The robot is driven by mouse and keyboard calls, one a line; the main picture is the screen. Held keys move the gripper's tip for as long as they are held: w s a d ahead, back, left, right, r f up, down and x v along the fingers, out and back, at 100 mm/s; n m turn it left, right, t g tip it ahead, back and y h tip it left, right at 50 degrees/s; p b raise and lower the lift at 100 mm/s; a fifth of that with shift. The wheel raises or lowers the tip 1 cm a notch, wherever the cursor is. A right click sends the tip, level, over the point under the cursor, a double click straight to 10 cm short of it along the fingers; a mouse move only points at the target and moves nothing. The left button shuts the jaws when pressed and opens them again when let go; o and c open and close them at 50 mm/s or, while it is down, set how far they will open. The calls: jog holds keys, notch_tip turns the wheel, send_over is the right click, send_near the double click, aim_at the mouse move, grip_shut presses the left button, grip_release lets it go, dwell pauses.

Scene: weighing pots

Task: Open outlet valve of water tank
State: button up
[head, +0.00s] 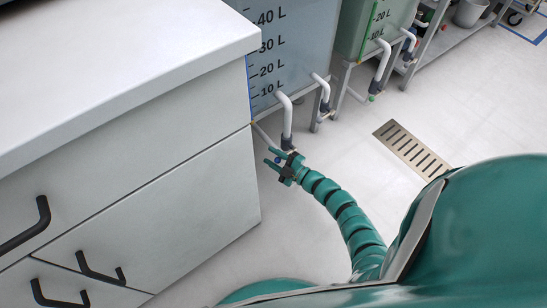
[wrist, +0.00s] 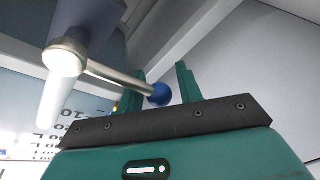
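The water tank (head: 305,35) stands past the cabinet, with black litre marks on its pale blue wall. Its white outlet pipe (head: 284,106) bends down to a dark grey valve section (head: 287,142). In the wrist view the white pipe (wrist: 62,95) is at the left, and a metal valve lever (wrist: 115,76) runs from it to a blue ball knob (wrist: 159,94). My gripper (head: 272,157) is at the valve; in the wrist view its green fingers (wrist: 161,90) are apart, one on each side of the knob. I see no clear grip on the knob.
A white cabinet (head: 180,180) with black handles stands close on the left. A second, green tank (head: 375,25) with similar pipes stands farther back. A floor drain grate (head: 411,149) lies to the right, with clear floor around it.

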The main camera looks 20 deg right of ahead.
grip_shut()
jog(key=shift+w+d+r+m+t+h+p, duration=0.2)
jog(key=shift+d+r+m+t+p, duration=0.45)
jog(key=shift+r+m+p, duration=1.15)
jog(key=shift+w+d+r+m+t+h+p, duration=0.2)
jog(key=shift+d+r+m+t+p, duration=0.7)
jog(key=shift+m, duration=1.85)
jog(key=shift+w+d+r+m+t+h+p, duration=0.1)
jog(key=shift+w+d+r+m+t+p, duration=0.35)
jog(key=shift+m+p, duration=1.55)
jog(key=shift+s+r+m+b, duration=0.2)
jog(key=shift+r+m+b, duration=0.05)
jog(key=shift+m+b, duration=0.1)
